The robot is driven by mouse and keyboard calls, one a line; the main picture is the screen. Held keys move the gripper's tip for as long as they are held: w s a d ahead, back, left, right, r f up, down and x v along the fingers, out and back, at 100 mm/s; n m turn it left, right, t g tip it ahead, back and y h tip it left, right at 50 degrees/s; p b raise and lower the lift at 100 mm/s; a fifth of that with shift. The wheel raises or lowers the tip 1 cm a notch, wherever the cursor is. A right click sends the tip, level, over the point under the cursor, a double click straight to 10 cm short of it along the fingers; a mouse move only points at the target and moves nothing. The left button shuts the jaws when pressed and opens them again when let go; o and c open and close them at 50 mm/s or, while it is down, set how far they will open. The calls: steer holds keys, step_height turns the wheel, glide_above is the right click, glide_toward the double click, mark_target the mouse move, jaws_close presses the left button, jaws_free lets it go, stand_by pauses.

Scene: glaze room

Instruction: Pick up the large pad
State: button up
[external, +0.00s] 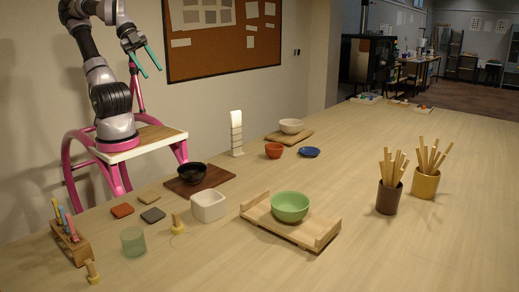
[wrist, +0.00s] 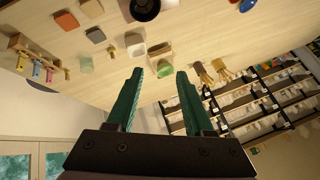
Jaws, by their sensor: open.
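Three flat square pads lie on the table at the left in the external view: an orange-red pad (external: 122,210), a tan pad (external: 149,198) and a dark grey pad (external: 153,214). They are close in size; the orange-red pad (wrist: 66,21) looks largest in the wrist view, with the tan pad (wrist: 92,8) and grey pad (wrist: 95,35) beside it. My gripper (external: 150,64) is raised high above the table's back left, well apart from the pads. Its green fingers (wrist: 160,74) are spread with nothing between them.
Near the pads stand a wooden block of coloured tools (external: 68,243), a greenish glass (external: 133,241), a wooden-handled stamp-like piece (external: 177,226) and a white square bowl (external: 208,206). A dark bowl (external: 192,173) sits on a brown board. A green bowl (external: 290,206) rests on a wooden tray. The right front table is clear.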

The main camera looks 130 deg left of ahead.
steer(key=shift+o, duration=0.9)
